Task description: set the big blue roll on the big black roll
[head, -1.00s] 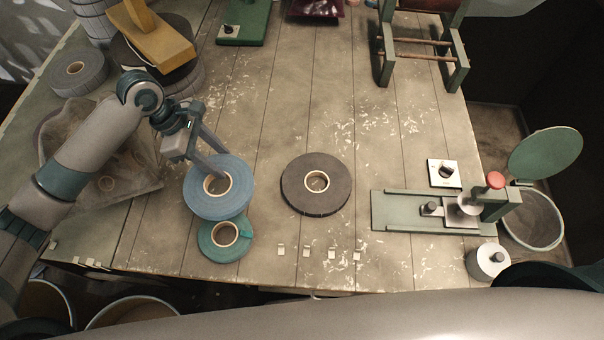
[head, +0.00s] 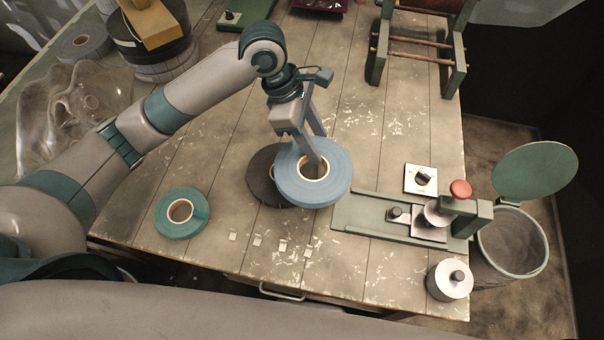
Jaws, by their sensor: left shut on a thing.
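The big blue roll (head: 331,190) is held by my left gripper (head: 314,158), whose fingers are shut on its ring near the core hole. In the head view the blue roll covers the right part of the big black roll (head: 262,178), which lies flat on the table. The blue roll sits to the right of the black roll's centre and looks raised above it; the exact gap cannot be told. The black roll's core is hidden. My right gripper is not in view.
A smaller teal roll (head: 181,212) lies on the table at the left. A green press fixture (head: 405,220) with a red knob stands close to the right of the blue roll. A metal weight (head: 449,280) is at the right front edge. A crumpled clear bag (head: 70,115) lies at left.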

